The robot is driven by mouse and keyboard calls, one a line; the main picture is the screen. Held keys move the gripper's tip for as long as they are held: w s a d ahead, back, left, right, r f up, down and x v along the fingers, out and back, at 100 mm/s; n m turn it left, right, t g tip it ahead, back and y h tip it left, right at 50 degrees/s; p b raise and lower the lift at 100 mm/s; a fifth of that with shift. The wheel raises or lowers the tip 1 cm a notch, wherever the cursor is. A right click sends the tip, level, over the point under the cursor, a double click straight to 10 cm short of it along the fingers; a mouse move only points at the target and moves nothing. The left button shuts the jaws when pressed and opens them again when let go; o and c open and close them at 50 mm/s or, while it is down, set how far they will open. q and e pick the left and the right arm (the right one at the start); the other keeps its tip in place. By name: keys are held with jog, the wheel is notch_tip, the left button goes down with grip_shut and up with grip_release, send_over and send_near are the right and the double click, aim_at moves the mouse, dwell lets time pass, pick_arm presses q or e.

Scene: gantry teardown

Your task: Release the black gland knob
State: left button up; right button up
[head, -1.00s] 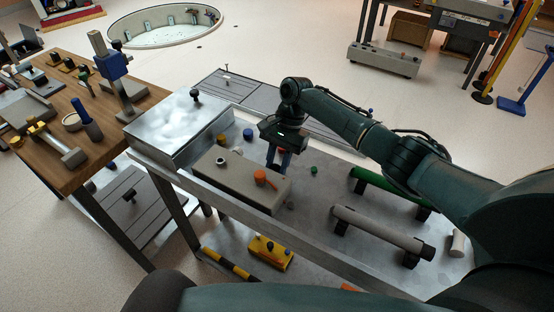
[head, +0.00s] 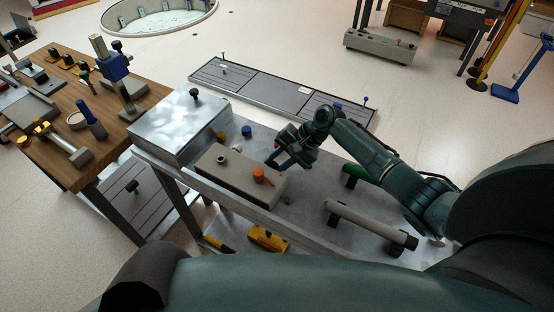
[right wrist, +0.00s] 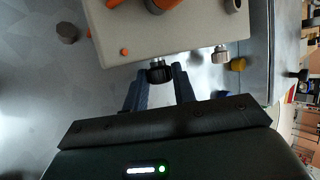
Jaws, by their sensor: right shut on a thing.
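The black gland knob (right wrist: 159,73) sits on a short silver stem on the side of a beige box (right wrist: 120,30). In the right wrist view, the two blue fingers of my right gripper (right wrist: 159,84) are shut on it, one on each side. In the head view, the beige box (head: 224,184) lies on the metal bench, and my right gripper (head: 276,158) reaches in low at its far side. The knob cannot be made out there. My left gripper is not in view.
An orange knob (head: 262,175) stands on the box top. A second silver fitting (right wrist: 220,54) juts from the same side as the knob. A silver case (head: 180,125) is to the left on the bench. A grey cylinder (head: 366,224) and a green one (head: 362,173) lie to the right.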

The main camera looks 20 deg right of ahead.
dwell(0.4)
jog(key=o, duration=1)
jog(key=shift+s, duration=0.1)
